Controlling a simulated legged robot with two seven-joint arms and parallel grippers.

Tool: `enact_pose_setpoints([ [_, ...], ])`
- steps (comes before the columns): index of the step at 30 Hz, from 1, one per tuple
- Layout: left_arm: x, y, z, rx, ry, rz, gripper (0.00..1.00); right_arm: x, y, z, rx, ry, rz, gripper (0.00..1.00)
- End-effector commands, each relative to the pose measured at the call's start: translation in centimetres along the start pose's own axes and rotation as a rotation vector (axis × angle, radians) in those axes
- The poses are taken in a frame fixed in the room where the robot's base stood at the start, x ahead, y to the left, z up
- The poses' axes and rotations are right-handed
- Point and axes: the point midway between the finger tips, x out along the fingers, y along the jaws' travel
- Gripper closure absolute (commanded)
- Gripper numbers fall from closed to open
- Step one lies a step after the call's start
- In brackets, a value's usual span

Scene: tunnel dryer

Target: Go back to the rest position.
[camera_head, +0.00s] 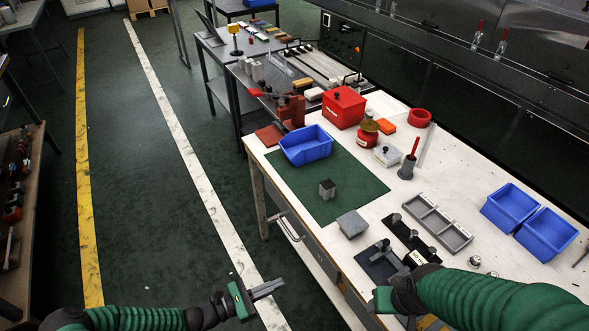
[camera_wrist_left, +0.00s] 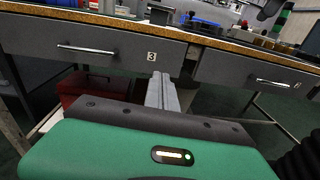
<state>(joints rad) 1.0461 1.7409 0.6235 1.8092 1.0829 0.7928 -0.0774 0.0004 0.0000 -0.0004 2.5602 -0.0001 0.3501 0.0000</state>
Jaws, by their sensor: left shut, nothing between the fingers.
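My left gripper (camera_head: 268,289) is low in the head view, over the floor to the left of the white workbench (camera_head: 492,178). Its grey fingers are together and empty, pointing right. In the left wrist view the closed fingers (camera_wrist_left: 162,92) point at the bench's drawer fronts, with a gap before them. My right arm comes in from the lower right over the near end of the bench. Its green gripper body (camera_head: 383,300) shows beside the bench's front edge, but its fingers cannot be made out clearly.
On the bench are a green mat (camera_head: 345,178), a blue bin (camera_head: 306,145), a grey block (camera_head: 352,224), a grey divided tray (camera_head: 430,222) and two blue bins (camera_head: 510,207) at right. A drawer handle (camera_head: 289,228) juts from the front.

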Motion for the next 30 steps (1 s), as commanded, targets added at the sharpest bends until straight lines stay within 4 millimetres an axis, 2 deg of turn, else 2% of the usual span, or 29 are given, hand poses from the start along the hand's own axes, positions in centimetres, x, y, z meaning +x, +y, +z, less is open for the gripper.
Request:
enact_pose_setpoints([
  [2, -0.5, -2.6, 0.9, 0.097, 0.086, -0.151, 1.00, -0.8, 0.0, -0.2, -0.001, 0.000, 0.000, 0.42],
  [5, -2.8, -6.7, 1.7, 0.289, 0.251, -0.427, 1.00, -1.8, 0.0, -0.4, -0.001, 0.000, 0.000, 0.42],
  [7, -5.4, -8.7, 2.4, 0.442, 0.373, -0.627, 1.00, -2.5, 0.0, -0.6, -0.001, 0.000, 0.000, 0.42],
  [9, -8.2, -9.3, 3.5, 0.604, 0.491, -0.804, 1.00, -3.1, 0.0, -0.7, -0.001, 0.000, 0.000, 0.42],
  [11, -10.6, -9.1, 5.0, 0.746, 0.585, -0.939, 1.00, -3.6, 0.0, -0.9, -0.001, 0.000, 0.000, 0.42],
  [14, -13.9, -7.7, 8.6, 0.995, 0.728, -1.128, 1.00, -4.5, 0.0, -1.1, 0.000, 0.000, 0.000, 0.42],
  [15, -14.9, -6.9, 10.4, 1.099, 0.779, -1.190, 1.00, -4.9, 0.0, -1.2, 0.000, 0.000, 0.000, 0.42],
  [18, -16.5, -5.0, 15.2, 1.360, 0.884, -1.307, 1.00, -5.7, 0.0, -1.4, 0.000, 0.000, 0.000, 0.42],
  [22, -17.1, -3.6, 20.3, 1.633, 0.961, -1.373, 1.00, -6.4, 0.0, -1.5, -0.001, 0.000, 0.000, 0.42],
  [25, -17.1, -3.2, 22.3, 1.748, 0.983, -1.384, 1.00, -6.6, 0.0, -1.6, -0.001, 0.000, 0.000, 0.42],
  [30, -17.1, -3.1, 22.8, 1.788, 0.990, -1.388, 1.00, -6.5, 0.0, -1.6, -0.001, 0.000, 0.000, 0.42],
])
